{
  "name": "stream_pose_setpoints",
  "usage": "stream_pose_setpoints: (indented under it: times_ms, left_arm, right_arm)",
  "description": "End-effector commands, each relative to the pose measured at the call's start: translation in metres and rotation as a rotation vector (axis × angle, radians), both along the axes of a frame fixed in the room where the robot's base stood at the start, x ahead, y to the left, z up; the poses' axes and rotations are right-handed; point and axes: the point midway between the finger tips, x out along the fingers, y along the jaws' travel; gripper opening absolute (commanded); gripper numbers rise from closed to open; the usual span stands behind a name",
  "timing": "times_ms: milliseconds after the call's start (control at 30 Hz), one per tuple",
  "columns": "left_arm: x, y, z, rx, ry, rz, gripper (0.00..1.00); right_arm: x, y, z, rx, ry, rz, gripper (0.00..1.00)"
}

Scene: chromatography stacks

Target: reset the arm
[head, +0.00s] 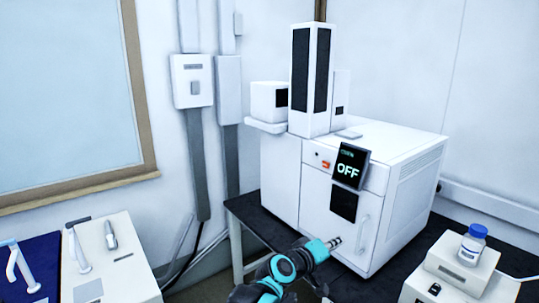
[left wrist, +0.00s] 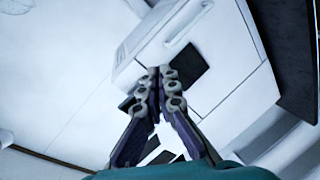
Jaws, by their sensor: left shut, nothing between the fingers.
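My left arm comes in from the bottom of the head view, and its gripper (head: 335,243) is in front of the lower front of the white chromatography machine (head: 283,185). In the left wrist view the two fingers of this gripper (left wrist: 160,75) are together, with nothing between them. The machine fills much of the background there, with its door handle (left wrist: 187,22) and a dark panel (left wrist: 185,66) beyond the fingertips. I cannot tell whether the fingertips touch the machine; they look apart from it. My right gripper is not in view.
The machine's screen (head: 350,166) reads OFF. It stands on a dark bench (head: 258,212). At the right, a blue-capped bottle (head: 472,244) stands on a white device (head: 455,271). White equipment (head: 110,262) stands at the lower left. Grey conduits (head: 198,160) run down the wall.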

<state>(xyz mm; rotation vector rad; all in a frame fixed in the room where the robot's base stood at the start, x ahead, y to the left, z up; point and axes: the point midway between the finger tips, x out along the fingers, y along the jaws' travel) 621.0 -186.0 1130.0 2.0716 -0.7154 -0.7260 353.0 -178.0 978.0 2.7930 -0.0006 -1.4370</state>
Motion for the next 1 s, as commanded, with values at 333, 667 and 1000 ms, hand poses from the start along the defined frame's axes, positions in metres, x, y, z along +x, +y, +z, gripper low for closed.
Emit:
stream_pose_setpoints:
  times_ms: [333, 667, 1000]
  left_arm:
    - [-0.124, 0.199, -0.054, 0.544, 0.038, 0.048, 0.0]
    - [-0.245, 0.341, -0.137, 0.953, 0.209, 0.125, 0.0]
    - [-0.268, 0.365, -0.153, 1.029, 0.254, 0.141, 0.0]
  right_arm:
    - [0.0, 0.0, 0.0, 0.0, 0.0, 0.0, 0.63]
    - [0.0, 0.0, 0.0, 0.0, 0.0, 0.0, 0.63]
    - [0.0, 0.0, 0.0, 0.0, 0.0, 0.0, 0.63]
